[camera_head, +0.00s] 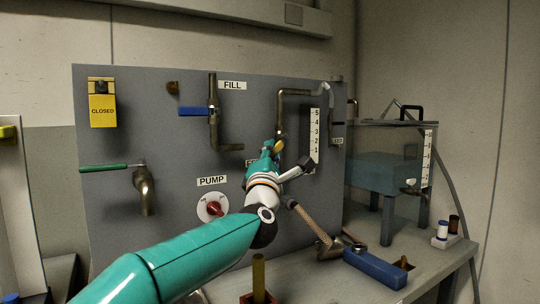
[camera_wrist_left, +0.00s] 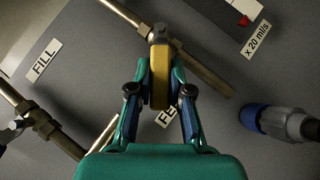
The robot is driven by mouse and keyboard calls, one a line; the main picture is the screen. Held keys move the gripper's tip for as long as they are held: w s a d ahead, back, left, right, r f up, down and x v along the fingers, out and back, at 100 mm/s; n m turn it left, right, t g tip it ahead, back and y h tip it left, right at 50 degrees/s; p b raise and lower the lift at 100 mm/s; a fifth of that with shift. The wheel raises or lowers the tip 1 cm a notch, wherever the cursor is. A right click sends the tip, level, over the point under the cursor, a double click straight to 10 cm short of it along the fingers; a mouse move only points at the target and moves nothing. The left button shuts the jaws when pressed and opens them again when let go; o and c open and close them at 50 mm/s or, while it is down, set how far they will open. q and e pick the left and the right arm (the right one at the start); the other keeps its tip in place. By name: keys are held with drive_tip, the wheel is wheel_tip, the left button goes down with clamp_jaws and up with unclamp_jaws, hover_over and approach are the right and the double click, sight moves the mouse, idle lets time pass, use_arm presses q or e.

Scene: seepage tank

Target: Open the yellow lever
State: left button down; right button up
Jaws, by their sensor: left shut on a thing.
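The yellow lever (camera_wrist_left: 160,76) sits between the two fingers of my left gripper (camera_wrist_left: 160,90) in the left wrist view, and the gripper is shut on it. The lever joins a brass valve and pipe (camera_wrist_left: 205,75) on the grey panel. In the head view my left arm comes in from the lower left, and my left gripper (camera_head: 272,150) is at the panel by the bent pipe. The lever shows there only as a small yellow bit (camera_head: 280,145), mostly hidden by the gripper. My right gripper is not in view.
The grey panel (camera_head: 160,230) carries a blue lever (camera_head: 193,111), a green lever (camera_head: 104,168), a pump knob (camera_head: 212,208) and a yellow CLOSED tag (camera_head: 102,110).

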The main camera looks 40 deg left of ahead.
use_arm(q)
drive_tip(key=c, duration=1.2)
unclamp_jaws()
drive_tip(key=shift+w+d+f, duration=0.1)
drive_tip(key=shift+f, duration=0.25)
drive_tip(key=shift+o, duration=0.7)
drive_tip(key=shift+r, duration=0.2)
drive_tip(key=shift+s, duration=0.25)
drive_tip(key=v, duration=1.1)
drive_tip(key=shift+s+d+f, duration=0.2)
drive_tip(key=shift+s+f, duration=0.05)
drive_tip(key=shift+s, duration=0.05)
